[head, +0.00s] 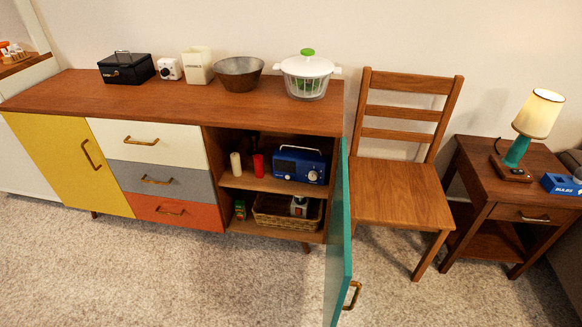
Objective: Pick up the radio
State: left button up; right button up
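The blue radio (300,164) stands upright on the upper shelf (262,183) inside the open right compartment of the wooden hutch (200,97). It has a light handle on top, a dial panel at its left and knobs at its right. The teal door (339,240) of this compartment is swung wide open toward the front and stands close to the right of the radio. Neither of my grippers is in the head view.
A cream candle (235,164) and a red candle (258,165) stand left of the radio. A wicker basket (272,216) is on the shelf below. A wooden chair (403,196) stands right of the door. The carpet (180,275) in front is clear.

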aim_at(297, 165)
jog(key=i+j+z, duration=0.1)
jog(key=j, duration=0.3)
jog(key=i+j+z, duration=0.15)
jog(key=j, duration=0.3)
jog(key=i+j+z, duration=0.1)
jog(key=j, duration=0.35)
jog(key=i+j+z, duration=0.15)
jog(key=j, duration=0.3)
